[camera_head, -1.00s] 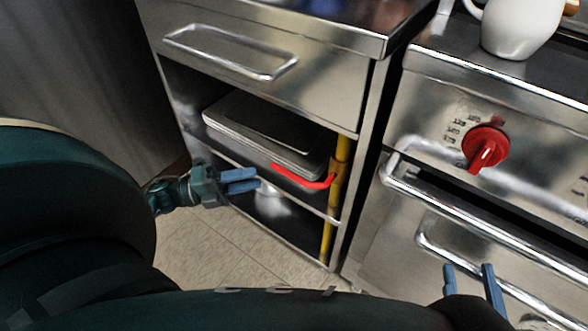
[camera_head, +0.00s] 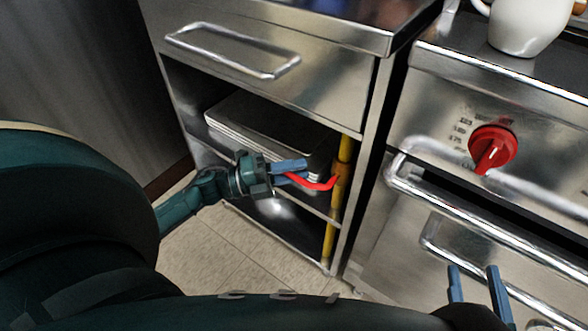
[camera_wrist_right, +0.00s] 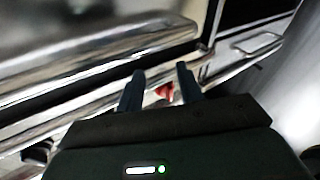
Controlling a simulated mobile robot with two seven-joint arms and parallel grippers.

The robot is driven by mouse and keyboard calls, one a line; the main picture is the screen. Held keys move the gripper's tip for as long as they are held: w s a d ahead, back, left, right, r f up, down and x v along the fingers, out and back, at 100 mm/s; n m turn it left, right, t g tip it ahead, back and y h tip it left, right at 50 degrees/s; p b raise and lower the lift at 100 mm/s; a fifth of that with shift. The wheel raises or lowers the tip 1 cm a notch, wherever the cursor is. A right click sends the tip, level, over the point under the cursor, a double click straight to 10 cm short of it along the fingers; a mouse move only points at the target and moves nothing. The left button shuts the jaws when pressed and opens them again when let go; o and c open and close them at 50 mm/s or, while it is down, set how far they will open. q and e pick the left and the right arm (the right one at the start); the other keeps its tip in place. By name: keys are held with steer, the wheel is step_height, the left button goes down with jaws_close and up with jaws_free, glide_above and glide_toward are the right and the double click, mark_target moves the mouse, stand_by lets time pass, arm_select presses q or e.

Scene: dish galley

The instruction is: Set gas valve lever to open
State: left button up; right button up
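The gas valve lever (camera_head: 318,185) is a thin red handle on the yellow gas pipe (camera_head: 345,150) inside the open cabinet bay. It points left from the pipe, roughly horizontal. My left gripper (camera_head: 306,169) is at the lever's free left end, its two blue fingers slightly apart. The fingers overlap the lever's end in the picture; I cannot tell whether they touch it. My right gripper (camera_head: 476,284) is open and empty in front of the oven; its spread fingers also show in the right wrist view (camera_wrist_right: 160,75).
Metal trays (camera_head: 265,125) lie on the cabinet shelf just behind the lever. A drawer handle (camera_head: 230,50) juts out above. To the right is a stove with a red knob (camera_head: 492,147), an oven handle (camera_head: 470,215) and a white jug (camera_head: 525,25) on top.

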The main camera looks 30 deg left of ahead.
arm_select(q)
jaws_close()
stand_by(0.4)
